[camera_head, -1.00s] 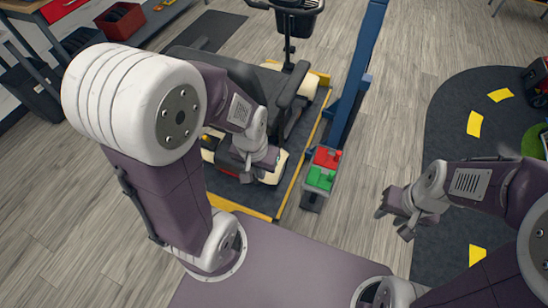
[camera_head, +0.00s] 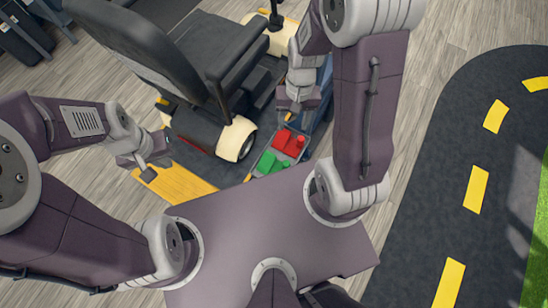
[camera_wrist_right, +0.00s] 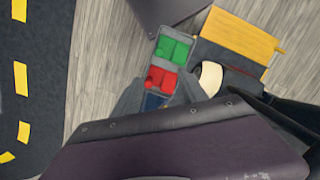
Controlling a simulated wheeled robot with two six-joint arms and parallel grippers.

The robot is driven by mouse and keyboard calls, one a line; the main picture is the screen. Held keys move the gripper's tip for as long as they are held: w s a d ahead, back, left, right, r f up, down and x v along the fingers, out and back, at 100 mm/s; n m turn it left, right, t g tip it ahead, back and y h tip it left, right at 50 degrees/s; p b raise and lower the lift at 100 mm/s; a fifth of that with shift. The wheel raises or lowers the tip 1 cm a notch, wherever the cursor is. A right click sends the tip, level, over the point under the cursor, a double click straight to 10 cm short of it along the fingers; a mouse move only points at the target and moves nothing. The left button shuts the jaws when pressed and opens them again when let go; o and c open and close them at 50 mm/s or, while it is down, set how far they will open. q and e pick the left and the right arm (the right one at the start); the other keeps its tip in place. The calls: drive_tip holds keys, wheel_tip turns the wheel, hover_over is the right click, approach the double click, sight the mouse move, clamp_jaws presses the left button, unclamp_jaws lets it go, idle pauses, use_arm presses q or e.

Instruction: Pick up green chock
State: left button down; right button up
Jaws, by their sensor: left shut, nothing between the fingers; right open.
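The green chock (camera_head: 272,163) sits in the near end of a narrow grey tray (camera_head: 252,172), beside the red chock (camera_head: 289,142). The green chock also shows in the right wrist view (camera_wrist_right: 172,50), above the red one (camera_wrist_right: 160,81). My right gripper (camera_head: 297,104) is open and empty, just beyond the red chock in the head view; its height above the tray is hard to tell. My left gripper (camera_head: 150,166) is shut and empty, left of the tray near the yellow platform edge.
A black-seated scooter (camera_head: 215,60) stands on a yellow-edged platform (camera_head: 178,184) close left of the tray. A blue piece (camera_wrist_right: 153,102) lies past the red chock. Open wood floor (camera_head: 425,75) and a dark road mat (camera_head: 450,150) lie to the right.

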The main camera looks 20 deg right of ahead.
sight(286, 163)
drive_tip(key=shift+s+a+f+m+g+y+b, duration=0.2)
drive_tip(key=shift+f+m+g+b, duration=0.35)
drive_tip(key=shift+f+b, duration=2.3)
drive_tip(key=shift+s+a+f+m+g+y+b, duration=0.1)
drive_tip(key=shift+f+m+g+y+b, duration=0.4)
drive_tip(key=shift+f, duration=4.5)
drive_tip(key=shift+s+a+f+m+g+y+b, duration=0.2)
drive_tip(key=shift+f+m+b, duration=0.65)
drive_tip(key=shift+f+b, duration=2.05)
drive_tip(key=x, duration=0.4)
drive_tip(key=w+b+x, duration=0.1)
drive_tip(key=x, duration=0.1)
drive_tip(key=shift+s+d+f, duration=0.2)
drive_tip(key=shift+d+f, duration=0.1)
drive_tip(key=shift+f, duration=0.35)
use_arm(q)
wheel_tip(286, 163, down, 17)
drive_tip(key=shift+a+f, duration=0.2)
drive_tip(key=shift+a, duration=0.1)
use_arm(e)
drive_tip(key=shift+r, duration=0.15)
clamp_jaws()
